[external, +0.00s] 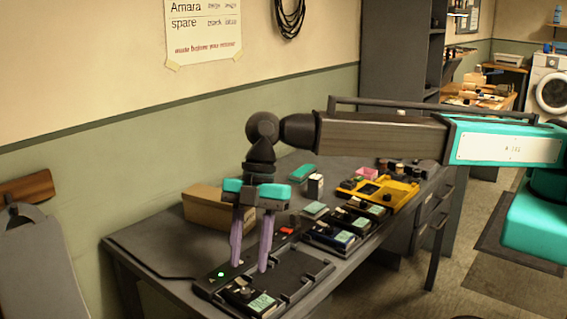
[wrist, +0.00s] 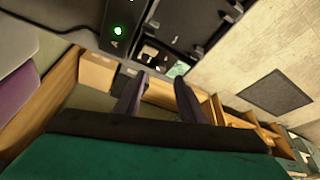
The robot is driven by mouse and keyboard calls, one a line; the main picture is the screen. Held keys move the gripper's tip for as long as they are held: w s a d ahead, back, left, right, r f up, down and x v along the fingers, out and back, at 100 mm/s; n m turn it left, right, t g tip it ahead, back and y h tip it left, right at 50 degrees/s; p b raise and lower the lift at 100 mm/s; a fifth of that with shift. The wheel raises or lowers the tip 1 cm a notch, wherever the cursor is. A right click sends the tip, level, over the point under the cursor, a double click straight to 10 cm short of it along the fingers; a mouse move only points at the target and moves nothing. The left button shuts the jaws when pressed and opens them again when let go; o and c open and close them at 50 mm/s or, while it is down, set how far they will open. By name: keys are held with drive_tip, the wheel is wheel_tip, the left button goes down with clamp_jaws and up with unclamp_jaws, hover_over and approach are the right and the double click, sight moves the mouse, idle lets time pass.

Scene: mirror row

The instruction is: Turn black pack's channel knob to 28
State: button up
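A black pack (external: 249,298) with a dark knob and a green label sits at the near end of the desk, beside an empty dark tray. The knob's reading is too small to tell. In the wrist view a dark pack with a small knob and a green label (wrist: 179,69) shows just beyond the fingertips, partly cut off by them. My gripper (external: 249,268) points down above the near end of the desk, its purple fingers apart with nothing between them. It also shows in the wrist view (wrist: 160,76). I cannot tell any contact with the pack.
A dark strip with a lit green light (external: 221,274) and a red mark runs along the desk. Further back stand several other dark packs (external: 331,238), a yellow pack (external: 398,192) and a cardboard box (external: 207,208). The wall is close behind the desk.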

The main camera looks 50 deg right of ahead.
sight(245, 290)
drive_tip(key=shift+p+x, duration=0.5)
drive_tip(key=shift+x, duration=2.1)
clamp_jaws()
